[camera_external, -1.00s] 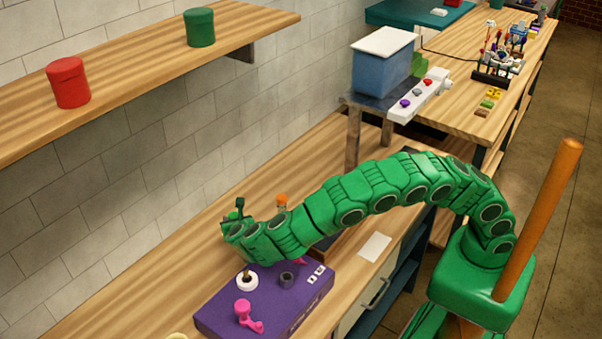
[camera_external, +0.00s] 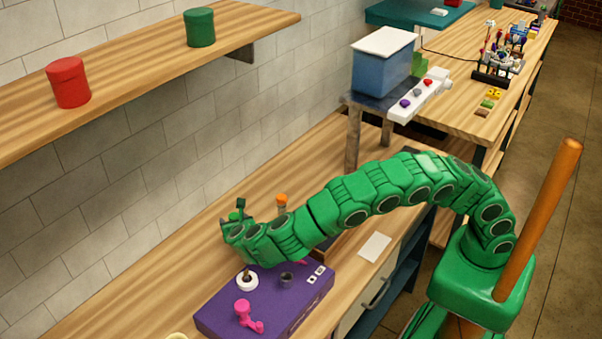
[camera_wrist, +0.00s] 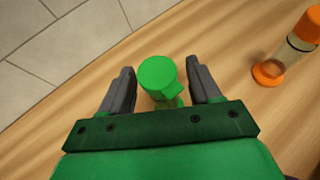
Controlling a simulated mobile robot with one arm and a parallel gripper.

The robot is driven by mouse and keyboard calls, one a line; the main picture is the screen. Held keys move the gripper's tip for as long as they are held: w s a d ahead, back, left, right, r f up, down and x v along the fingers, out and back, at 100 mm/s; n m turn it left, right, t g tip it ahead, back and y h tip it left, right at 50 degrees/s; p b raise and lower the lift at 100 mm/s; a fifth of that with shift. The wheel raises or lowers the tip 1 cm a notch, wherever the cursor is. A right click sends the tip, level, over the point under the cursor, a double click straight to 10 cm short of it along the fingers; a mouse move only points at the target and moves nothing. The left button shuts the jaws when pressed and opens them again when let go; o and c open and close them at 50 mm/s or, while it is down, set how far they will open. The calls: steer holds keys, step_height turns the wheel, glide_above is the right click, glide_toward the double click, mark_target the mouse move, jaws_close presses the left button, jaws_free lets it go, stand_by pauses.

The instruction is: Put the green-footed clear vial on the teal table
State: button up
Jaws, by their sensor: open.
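The green-topped vial (camera_wrist: 158,78) stands between the two dark fingers of my gripper (camera_wrist: 158,88) in the wrist view. Its green cap shows from above; most of its clear body and its foot are hidden. The fingers are open, one on each side of it, with a gap on both sides. In the external view my gripper (camera_external: 236,226) is low over the wooden counter near the wall, and a little green of the vial shows at its tip. The teal table (camera_external: 385,14) is at the far top.
An orange-capped clear vial (camera_wrist: 289,48) stands right of my gripper, also seen in the external view (camera_external: 282,204). A purple box (camera_external: 215,313) with a pink piece (camera_external: 243,312) and white ring (camera_external: 247,282) sits in front. A blue container (camera_external: 381,70) stands on a raised stand.

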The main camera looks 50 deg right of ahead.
steer(key=v, duration=1)
steer(key=shift+s, duration=0.25)
